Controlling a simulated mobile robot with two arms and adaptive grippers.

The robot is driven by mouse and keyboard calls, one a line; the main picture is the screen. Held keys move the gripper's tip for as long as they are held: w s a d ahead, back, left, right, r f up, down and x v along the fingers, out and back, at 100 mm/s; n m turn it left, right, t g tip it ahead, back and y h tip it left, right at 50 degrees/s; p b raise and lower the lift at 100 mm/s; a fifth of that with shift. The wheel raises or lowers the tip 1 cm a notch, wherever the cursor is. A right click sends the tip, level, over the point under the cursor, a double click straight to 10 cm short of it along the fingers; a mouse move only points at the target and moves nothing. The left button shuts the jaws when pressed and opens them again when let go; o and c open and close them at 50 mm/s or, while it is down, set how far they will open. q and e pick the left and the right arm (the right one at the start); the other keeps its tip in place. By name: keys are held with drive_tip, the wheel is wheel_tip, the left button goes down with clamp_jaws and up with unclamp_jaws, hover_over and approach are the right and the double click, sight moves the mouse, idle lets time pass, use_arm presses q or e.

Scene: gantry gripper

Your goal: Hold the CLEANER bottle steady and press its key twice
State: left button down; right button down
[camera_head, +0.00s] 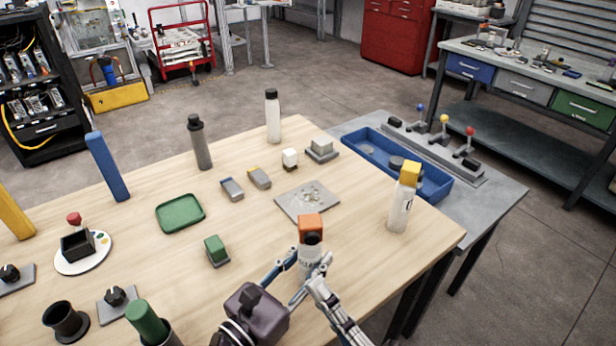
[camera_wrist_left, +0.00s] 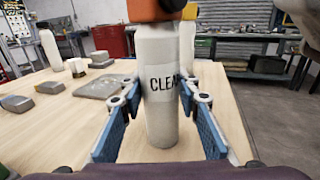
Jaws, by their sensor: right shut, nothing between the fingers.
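The CLEANER bottle (camera_head: 307,262) is white with an orange cap (camera_head: 311,222) and a dark round part on the cap. It stands upright near the table's front edge. In the left wrist view the bottle (camera_wrist_left: 162,110) shows the letters "CLEA"; its top is cut off. My left gripper (camera_head: 310,260) has its blue-padded fingers on either side of the bottle's body, the tips against its sides. My right gripper (camera_head: 319,284) is shut and empty, low beside the bottle on its near side, below the cap.
A white bottle with a yellow cap (camera_head: 400,208) stands to the right. A grey plate (camera_head: 307,201) lies behind the CLEANER bottle, a green block (camera_head: 215,248) to its left. A blue tray (camera_head: 375,160) is on the grey side table. The wood between the two white bottles is clear.

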use_arm(q)
drive_tip(key=c, duration=1.4)
unclamp_jaws()
drive_tip(key=v, duration=1)
drive_tip(key=shift+s+a+r, duration=0.1)
drive_tip(key=shift+s+r, duration=0.05)
drive_tip(key=shift+s, duration=0.15)
drive_tip(key=shift+s+a, duration=0.45)
drive_tip(key=shift+a, duration=0.05)
